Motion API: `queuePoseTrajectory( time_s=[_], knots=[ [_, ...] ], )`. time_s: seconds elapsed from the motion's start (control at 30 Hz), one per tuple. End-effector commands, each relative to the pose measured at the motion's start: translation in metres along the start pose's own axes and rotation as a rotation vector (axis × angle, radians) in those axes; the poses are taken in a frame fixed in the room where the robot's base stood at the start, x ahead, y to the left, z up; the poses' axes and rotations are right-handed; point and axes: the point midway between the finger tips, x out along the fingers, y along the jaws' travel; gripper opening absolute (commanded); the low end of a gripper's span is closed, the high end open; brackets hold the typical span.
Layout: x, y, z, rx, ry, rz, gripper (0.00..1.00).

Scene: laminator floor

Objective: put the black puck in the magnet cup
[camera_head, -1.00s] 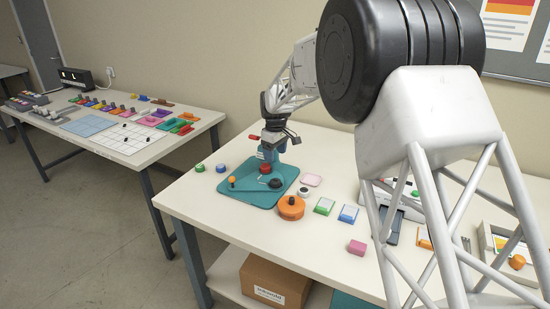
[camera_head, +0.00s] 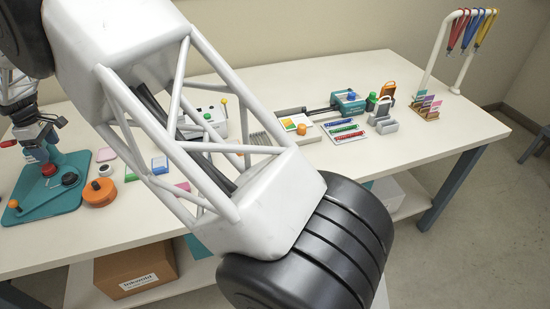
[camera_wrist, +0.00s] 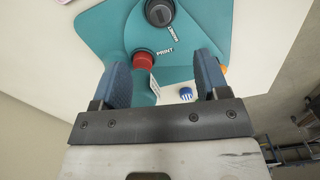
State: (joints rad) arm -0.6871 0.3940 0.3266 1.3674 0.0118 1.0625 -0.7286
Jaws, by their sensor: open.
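My gripper (camera_head: 38,155) is open above the teal station (camera_head: 30,208) at the left of the head view. Its blue fingers (camera_wrist: 163,75) show apart in the wrist view, with nothing clamped between them. A red button (camera_wrist: 143,60) labelled PRINT lies just beyond the fingertips; it also shows in the head view (camera_head: 49,170). A black round fitting (camera_wrist: 159,12) beside a label that seems to read MAGNET is at the top of the wrist view, apart from the fingers. I cannot tell whether it is the cup alone or holds the puck. No separate black puck is clearly identifiable.
An orange disc with a black knob (camera_head: 100,192) stands right of the station. A pink pad (camera_head: 106,155) and small blocks lie nearby. My white arm crosses the middle and hides part of the table (camera_head: 420,165). A cardboard box (camera_head: 136,275) sits on the shelf below.

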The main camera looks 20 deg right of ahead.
Motion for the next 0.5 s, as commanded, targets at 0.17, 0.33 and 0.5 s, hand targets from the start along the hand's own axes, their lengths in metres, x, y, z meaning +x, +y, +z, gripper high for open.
queuePoseTrajectory(
  time_s=[0.17, 0.33, 0.5],
  knots=[
    [-0.012, 0.003, 0.017, 0.029, 0.005, 0.005, 0.68],
    [-0.035, 0.007, 0.056, 0.093, 0.012, 0.012, 0.68],
    [-0.068, 0.009, 0.115, 0.188, 0.025, 0.025, 0.68]
  ],
)
